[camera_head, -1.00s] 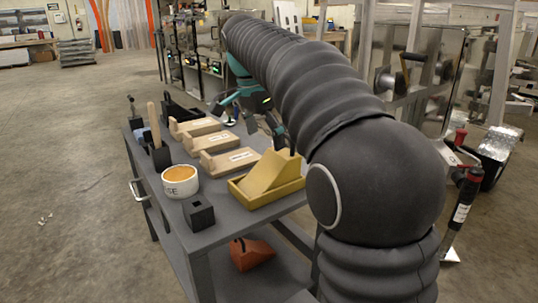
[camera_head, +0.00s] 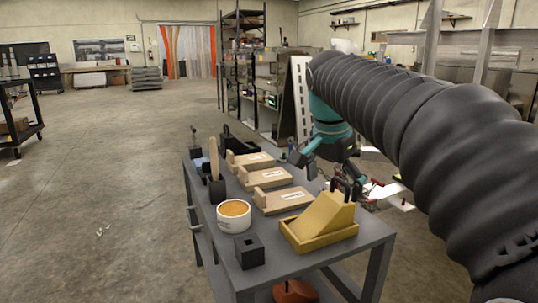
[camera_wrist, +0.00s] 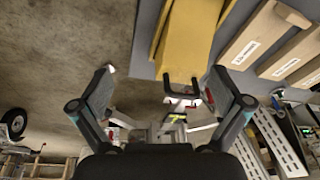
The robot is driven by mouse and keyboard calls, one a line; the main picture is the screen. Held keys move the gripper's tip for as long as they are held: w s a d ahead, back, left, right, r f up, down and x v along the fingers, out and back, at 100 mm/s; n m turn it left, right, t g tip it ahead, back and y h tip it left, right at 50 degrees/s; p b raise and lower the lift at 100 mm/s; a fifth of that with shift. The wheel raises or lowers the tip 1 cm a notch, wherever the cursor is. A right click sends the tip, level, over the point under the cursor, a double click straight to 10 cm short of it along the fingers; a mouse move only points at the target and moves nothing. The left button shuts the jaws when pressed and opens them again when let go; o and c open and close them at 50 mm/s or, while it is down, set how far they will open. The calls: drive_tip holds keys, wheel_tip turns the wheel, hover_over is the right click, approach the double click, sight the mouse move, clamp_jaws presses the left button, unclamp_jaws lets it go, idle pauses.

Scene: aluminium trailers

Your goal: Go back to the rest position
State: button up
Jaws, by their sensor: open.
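My gripper (camera_wrist: 162,88) is open and empty in the wrist view, its two fingers spread wide. In the head view my gripper (camera_head: 330,172) hangs from my dark ribbed arm just past the right edge of the grey cart (camera_head: 372,240). A yellow wedge block (camera_head: 325,222) sits in a yellow tray (camera_head: 325,243) on the cart. In the wrist view the yellow block (camera_wrist: 185,40) lies beyond the fingertips, with a dark handle at its near end. I cannot tell the gap between gripper and block.
Several wooden blocks (camera_head: 268,178) lie in a row on the cart. A white cup with orange contents (camera_head: 234,215), a black square holder (camera_head: 249,250) and a wooden-handled tool (camera_head: 214,160) stand along its left side.

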drive_tip(key=s+f+n+t+p, duration=0.1)
drive_tip(key=s+f+n, duration=0.2)
drive_tip(key=s, duration=0.4)
drive_tip(key=s+f+n+t+y+p, duration=0.1)
drive_tip(key=s+f+n+p, duration=0.1)
drive_tip(key=s, duration=0.5)
drive_tip(key=s+d+f+n+t+p, duration=0.1)
drive_tip(key=s+f+n+p, duration=0.1)
drive_tip(key=s+f+n, duration=0.2)
drive_tip(key=s+f, duration=0.2)
drive_tip(key=s, duration=0.1)
drive_tip(key=shift+f+n+t+y, duration=0.15)
drive_tip(key=shift+n+t+y, duration=0.15)
drive_tip(key=shift+n, duration=0.1)
idle(1.4)
